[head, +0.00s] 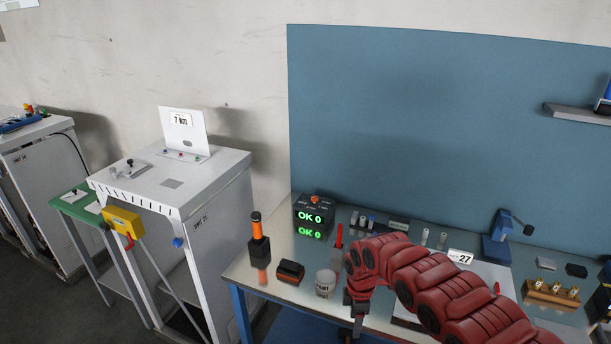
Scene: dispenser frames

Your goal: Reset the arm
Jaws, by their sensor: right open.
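My right arm (425,290), in red segmented covers, reaches in from the lower right over the workbench (262,285). My right gripper (357,312) is dark, points down and is open, near the bench's front edge. It is just right of a small grey pot (325,283) and appears empty. The arm hides part of the bench and a pale sheet (490,278) behind it. My left gripper is not in view.
A blue press (500,235) and a wooden block (550,293) stand right. A white cabinet (215,210) is left.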

